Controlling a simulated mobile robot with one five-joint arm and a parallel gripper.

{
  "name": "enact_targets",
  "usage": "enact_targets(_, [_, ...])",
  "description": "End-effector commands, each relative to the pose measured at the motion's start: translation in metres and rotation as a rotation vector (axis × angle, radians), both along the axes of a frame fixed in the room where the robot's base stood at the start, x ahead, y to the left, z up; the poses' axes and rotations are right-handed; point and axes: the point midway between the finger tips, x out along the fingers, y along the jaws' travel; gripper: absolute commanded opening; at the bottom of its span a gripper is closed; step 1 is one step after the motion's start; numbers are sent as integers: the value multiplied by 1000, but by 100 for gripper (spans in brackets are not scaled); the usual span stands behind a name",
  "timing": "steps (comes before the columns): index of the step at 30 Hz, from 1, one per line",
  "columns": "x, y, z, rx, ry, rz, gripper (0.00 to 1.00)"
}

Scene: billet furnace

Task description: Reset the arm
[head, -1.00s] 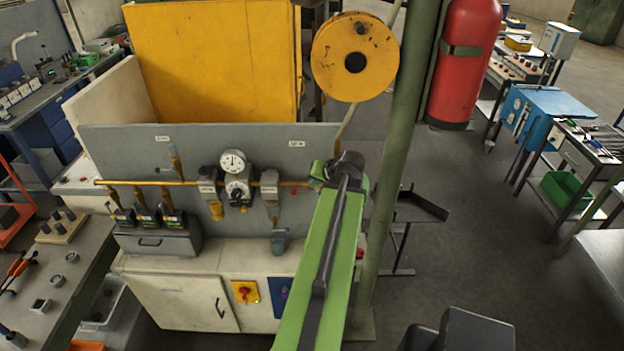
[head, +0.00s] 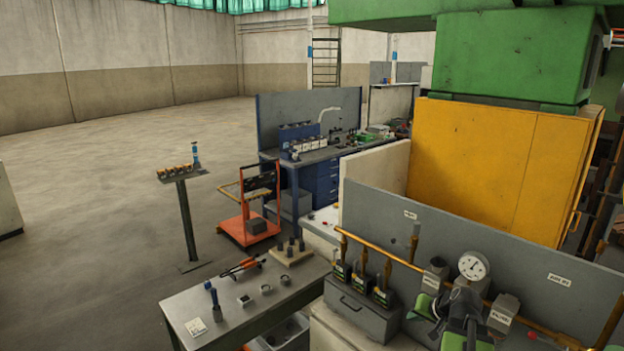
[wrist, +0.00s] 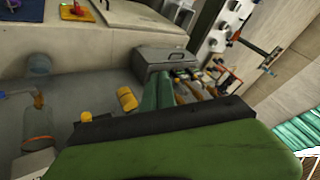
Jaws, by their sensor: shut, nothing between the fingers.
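My green arm (head: 462,322) shows at the bottom right of the head view, with a dark joint, in front of the grey gauge panel. My gripper (wrist: 162,80) shows in the wrist view as narrow green fingers beyond a dark bar and a broad green part of mine. It is shut and empty, pointing toward the panel fittings. In the head view the gripper cannot be made out apart from the arm.
The grey panel (head: 386,212) carries a round gauge (head: 473,266), a pipe and valves. A yellow cabinet (head: 495,165) stands behind it. A grey bench (head: 245,303) with small parts is at the lower left, near an orange trolley (head: 250,229). Open floor (head: 90,180) lies far left.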

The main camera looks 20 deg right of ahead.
Motion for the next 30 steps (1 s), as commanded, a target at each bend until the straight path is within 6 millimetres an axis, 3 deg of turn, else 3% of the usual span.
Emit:
enact_targets(1, [23, 41, -28, -6, 19, 79, 0])
enact_targets(3, [47, 95, -49, -15, 51, 180, 0])
enact_targets(7, [74, 199, -91, -43, 124, 369, 0])
enact_targets(12, [75, 326, -144, -100, 246, 599, 0])
enact_targets(16, [56, 396, -177, -164, 357, 731, 0])
enact_targets(19, [32, 422, -195, -224, 467, 783, 0])
enact_targets(21, [14, 402, -191, -257, 568, 745, 0])
enact_targets(24, [0, 388, -191, -272, 647, 708, 0])
enact_targets(30, [-4, 387, -191, -261, 669, 688, 0])
